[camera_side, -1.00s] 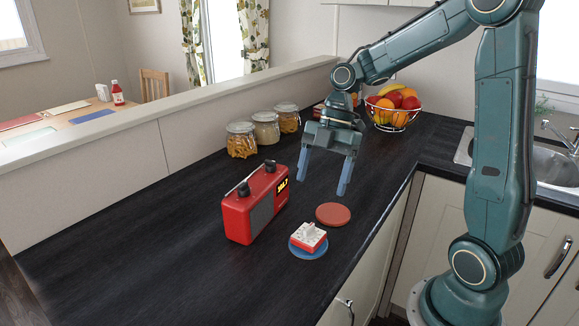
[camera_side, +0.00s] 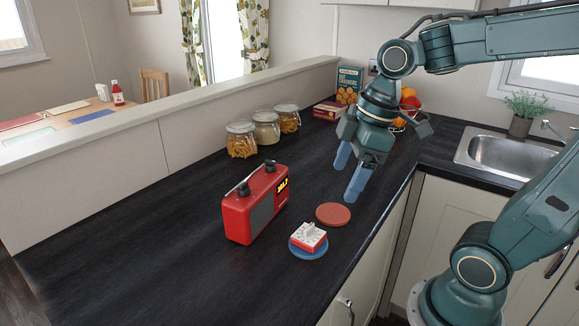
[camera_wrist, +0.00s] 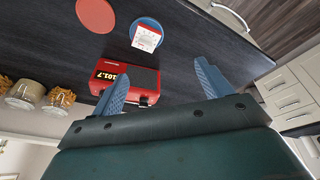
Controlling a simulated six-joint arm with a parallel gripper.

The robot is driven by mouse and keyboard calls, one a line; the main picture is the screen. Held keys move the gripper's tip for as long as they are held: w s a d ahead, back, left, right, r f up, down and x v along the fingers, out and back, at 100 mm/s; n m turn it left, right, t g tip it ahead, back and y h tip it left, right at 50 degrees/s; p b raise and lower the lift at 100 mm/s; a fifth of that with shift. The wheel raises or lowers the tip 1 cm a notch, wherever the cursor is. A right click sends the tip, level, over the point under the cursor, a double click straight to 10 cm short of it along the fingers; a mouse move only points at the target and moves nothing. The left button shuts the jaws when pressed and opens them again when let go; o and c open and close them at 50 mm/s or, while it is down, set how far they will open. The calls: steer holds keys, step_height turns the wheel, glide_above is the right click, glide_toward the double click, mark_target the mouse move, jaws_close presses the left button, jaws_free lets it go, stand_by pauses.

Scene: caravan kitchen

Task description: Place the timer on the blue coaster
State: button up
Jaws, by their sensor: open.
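The timer (camera_side: 308,236) is a small red block with a white face and a white knob. It rests on the blue coaster (camera_side: 305,253), whose rim shows around it. In the wrist view the timer (camera_wrist: 147,37) also sits on the blue coaster (camera_wrist: 137,24), toward one side of it. My gripper (camera_side: 348,176) is open and empty. It is above the counter, behind and to the right of the timer, well apart from it.
A red-brown coaster (camera_side: 333,214) lies bare behind the timer. A red radio (camera_side: 256,204) stands to the left. Jars (camera_side: 240,140), a cracker box (camera_side: 348,85) and a fruit bowl (camera_side: 400,122) stand farther back. The counter's front left is clear.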

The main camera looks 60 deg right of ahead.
steer(key=s+r+m+t+h, duration=0.1)
steer(key=s+m+t, duration=0.1)
steer(key=s+m, duration=0.4)
steer(key=shift+s+m+t, duration=0.3)
steer(key=shift+s+m, duration=0.05)
steer(key=shift+m, duration=0.55)
